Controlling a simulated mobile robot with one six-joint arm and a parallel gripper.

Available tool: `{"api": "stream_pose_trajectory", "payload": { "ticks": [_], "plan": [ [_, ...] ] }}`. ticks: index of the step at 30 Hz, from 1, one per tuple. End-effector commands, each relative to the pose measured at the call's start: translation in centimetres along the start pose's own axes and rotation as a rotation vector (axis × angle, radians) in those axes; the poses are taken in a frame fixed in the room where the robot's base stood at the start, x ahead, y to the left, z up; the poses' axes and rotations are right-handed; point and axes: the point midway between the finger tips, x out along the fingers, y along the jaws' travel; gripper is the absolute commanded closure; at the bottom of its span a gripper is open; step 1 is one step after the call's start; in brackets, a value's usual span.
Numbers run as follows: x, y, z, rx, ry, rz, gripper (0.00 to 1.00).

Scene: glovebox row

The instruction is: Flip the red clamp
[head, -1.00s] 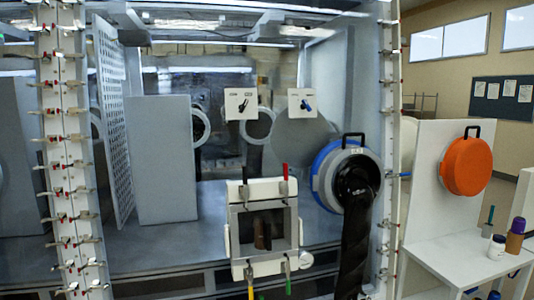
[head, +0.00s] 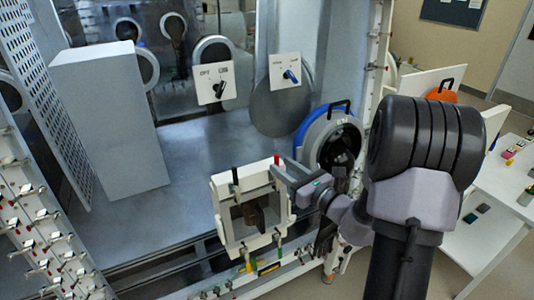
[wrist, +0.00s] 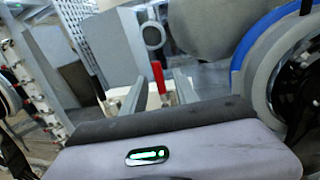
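The red clamp (head: 276,160) shows as a small upright red handle at the upper right corner of a white square frame (head: 222,190). In the wrist view the red clamp (wrist: 158,76) stands between the two finger bars of my gripper (wrist: 160,88). My gripper (head: 283,177) is open and reaches in from the right, with its fingertips close to the red handle. I cannot tell whether a finger touches it. The base of the clamp is partly hidden by the fingers.
A dark-handled clamp (head: 235,176) stands at the frame's upper left corner, and further clamps sit along its lower edge. A round port with a blue ring (head: 309,126) is right of the frame. A tall grey block (head: 110,130) stands at the left.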

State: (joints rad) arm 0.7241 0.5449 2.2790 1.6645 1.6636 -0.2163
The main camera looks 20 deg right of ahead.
Motion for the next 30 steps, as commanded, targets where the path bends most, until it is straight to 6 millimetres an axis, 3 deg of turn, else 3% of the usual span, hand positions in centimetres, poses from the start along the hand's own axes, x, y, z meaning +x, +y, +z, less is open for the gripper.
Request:
{"api": "stream_pose_trajectory", "payload": {
  "ticks": [3, 9, 20, 25, 30],
  "plan": [
    [2.8, 0.1, 0.1, -0.002, 0.001, 0.005, 0.65],
    [5.7, 0.1, 0.1, -0.001, 0.001, 0.002, 0.65],
    [6.5, 0.1, 0.0, -0.001, 0.001, 0.002, 0.65],
    [6.5, 0.1, 0.0, -0.001, 0.001, 0.002, 0.98],
    [6.4, 0.1, 0.1, -0.001, 0.001, 0.002, 1.00]
  ]
}}
